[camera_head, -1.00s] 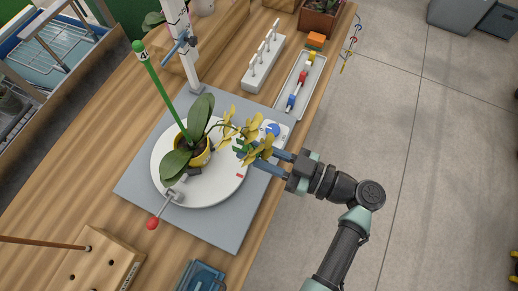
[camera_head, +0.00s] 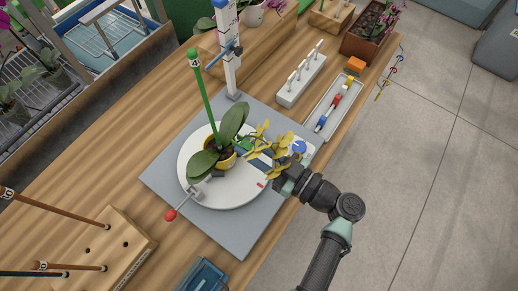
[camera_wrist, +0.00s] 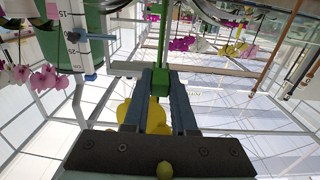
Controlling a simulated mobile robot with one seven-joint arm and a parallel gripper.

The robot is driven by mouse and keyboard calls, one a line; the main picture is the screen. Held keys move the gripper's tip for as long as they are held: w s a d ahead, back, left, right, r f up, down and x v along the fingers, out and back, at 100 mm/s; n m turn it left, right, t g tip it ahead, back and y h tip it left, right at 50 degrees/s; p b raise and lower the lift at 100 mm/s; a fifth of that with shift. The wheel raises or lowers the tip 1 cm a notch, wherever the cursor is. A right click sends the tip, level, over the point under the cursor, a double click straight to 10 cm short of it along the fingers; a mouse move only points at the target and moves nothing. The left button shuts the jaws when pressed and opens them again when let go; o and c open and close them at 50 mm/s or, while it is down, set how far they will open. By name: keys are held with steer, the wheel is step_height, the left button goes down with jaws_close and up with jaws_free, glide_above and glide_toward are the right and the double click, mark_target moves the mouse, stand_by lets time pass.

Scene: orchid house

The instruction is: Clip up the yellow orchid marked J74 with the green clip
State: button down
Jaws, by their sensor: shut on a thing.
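The yellow orchid stands in a yellow pot (camera_head: 232,163) on a white round turntable (camera_head: 225,197). Its broad green leaves (camera_head: 203,165) spread around the pot and its yellow flowers (camera_head: 284,142) arch to the right. A green stake (camera_head: 206,92) rises tilted from the pot. My gripper (camera_head: 250,147) reaches in among the flowers from the right. In the wrist view my gripper (camera_wrist: 160,84) is shut on the green clip (camera_wrist: 160,80), with yellow petals (camera_wrist: 150,118) just below and behind the fingers. The clip is apart from the stake. I cannot read a J74 mark.
A white scale post (camera_head: 231,60) with a blue clamp stands behind the plant. A red-knobbed lever (camera_head: 171,214) sits at the turntable's front left. A tray of coloured clips (camera_head: 333,108) and a white pegged block (camera_head: 300,81) lie back right. A wooden stake rack (camera_head: 110,250) stands front left.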

mark_target(215, 127)
steer(key=shift+b+x, duration=0.35)
steer(key=shift+x, duration=0.6)
steer(key=shift+b+x, duration=0.6)
steer(key=shift+x, duration=0.75)
steer(key=shift+w+a, duration=0.1)
steer(key=shift+a, duration=0.05)
steer(key=shift+b+x, duration=0.6)
steer(key=shift+x, duration=0.55)
steer(key=c, duration=0.6)
jaws_free()
steer(key=shift+c, duration=0.2)
